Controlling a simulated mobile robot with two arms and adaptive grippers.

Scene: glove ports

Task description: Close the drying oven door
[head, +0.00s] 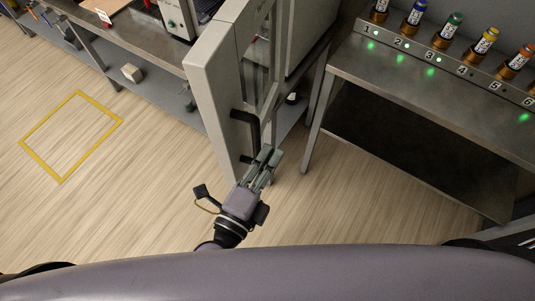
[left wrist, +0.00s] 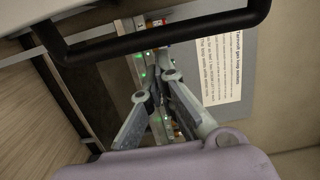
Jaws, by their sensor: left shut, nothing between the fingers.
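The drying oven door (head: 208,95) is a light grey slab that stands open, swung out toward me in the head view. A black bar handle (head: 258,128) is on it, and the handle also crosses the top of the left wrist view (left wrist: 150,38). My left gripper (head: 267,160) is shut and empty, just below the handle's lower end in the head view. In the left wrist view its fingertips (left wrist: 165,82) meet below the bar; whether they touch the handle or door, I cannot tell. My right gripper is not in view.
A steel bench (head: 400,85) with a row of numbered, coloured bottles and green lights stands on the right. Another bench (head: 130,40) runs along the upper left. A yellow outlined square (head: 32,155) marks open wooden floor at left.

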